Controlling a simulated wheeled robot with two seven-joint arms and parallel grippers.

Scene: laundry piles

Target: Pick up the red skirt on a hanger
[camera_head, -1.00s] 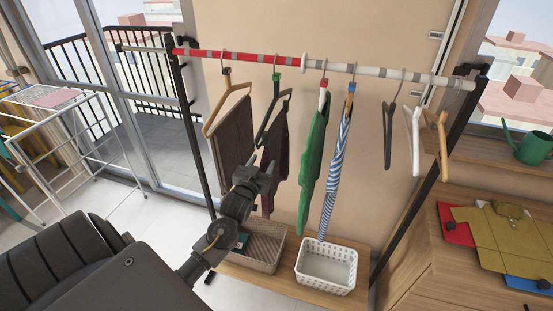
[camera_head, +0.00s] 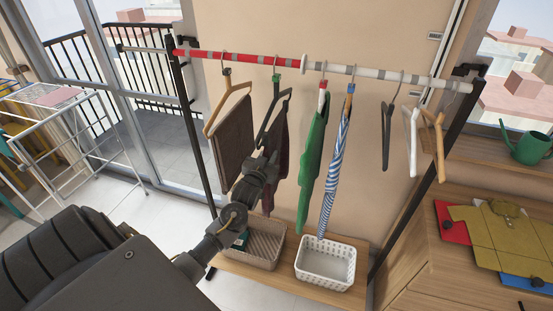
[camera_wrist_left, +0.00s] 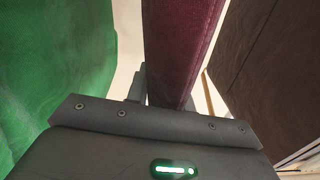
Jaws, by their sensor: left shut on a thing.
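The dark red skirt (camera_head: 281,142) hangs from a dark hanger (camera_head: 265,121) with a green mark at its hook, on the red part of the rail. My left gripper (camera_head: 268,164) is at the skirt, partly covering it in the head view. In the left wrist view the skirt (camera_wrist_left: 180,45) runs down between the fingers of my left gripper (camera_wrist_left: 164,92), which is shut on it. The fingertips are partly hidden by the cloth. My right gripper is not in view.
A brown garment (camera_head: 234,135) hangs close on the left. A green garment (camera_head: 312,160) and a blue-striped one (camera_head: 338,165) hang on the right, then empty hangers. A brown basket (camera_head: 266,248) and a white basket (camera_head: 328,285) stand below. The rail (camera_head: 345,69) runs above.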

